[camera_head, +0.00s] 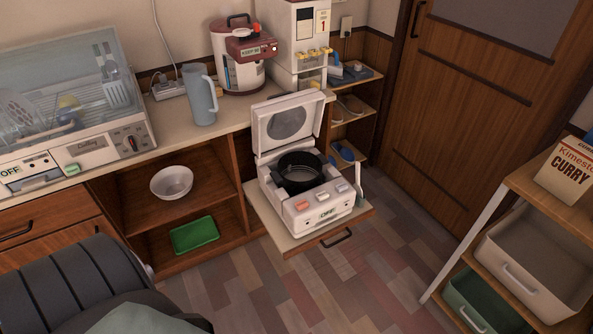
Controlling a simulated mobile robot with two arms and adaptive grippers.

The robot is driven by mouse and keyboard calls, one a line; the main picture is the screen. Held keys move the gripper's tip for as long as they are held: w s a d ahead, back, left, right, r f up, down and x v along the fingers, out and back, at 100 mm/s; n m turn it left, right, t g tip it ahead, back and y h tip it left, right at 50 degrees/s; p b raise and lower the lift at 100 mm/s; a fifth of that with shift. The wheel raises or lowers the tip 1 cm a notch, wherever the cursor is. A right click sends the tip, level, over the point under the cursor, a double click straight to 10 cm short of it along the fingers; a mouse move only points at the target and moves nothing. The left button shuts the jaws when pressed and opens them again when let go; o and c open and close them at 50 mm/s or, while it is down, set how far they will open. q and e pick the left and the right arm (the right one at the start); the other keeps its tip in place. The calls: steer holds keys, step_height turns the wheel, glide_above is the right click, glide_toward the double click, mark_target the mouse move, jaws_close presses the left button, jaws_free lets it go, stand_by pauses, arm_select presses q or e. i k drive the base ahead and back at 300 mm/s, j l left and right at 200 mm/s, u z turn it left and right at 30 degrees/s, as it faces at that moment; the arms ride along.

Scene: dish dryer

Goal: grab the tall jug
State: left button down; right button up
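The tall jug (199,96) is blue-grey and slender with a handle on its right side. It stands upright on the counter (226,117), between the dish dryer (100,140) on the left and a white and dark red hot-water pot (238,60) behind it to the right. Nothing touches the jug from the front. I see neither of my grippers in the head view.
A rice cooker (324,212) with its lid raised stands on a pulled-out shelf right of the jug. A white bowl (172,182) and a green tray (194,235) sit below the counter. A white power strip (168,90) lies behind the jug. The floor centre is clear.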

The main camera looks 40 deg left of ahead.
mark_target(200, 89)
steer(key=u, duration=1.8)
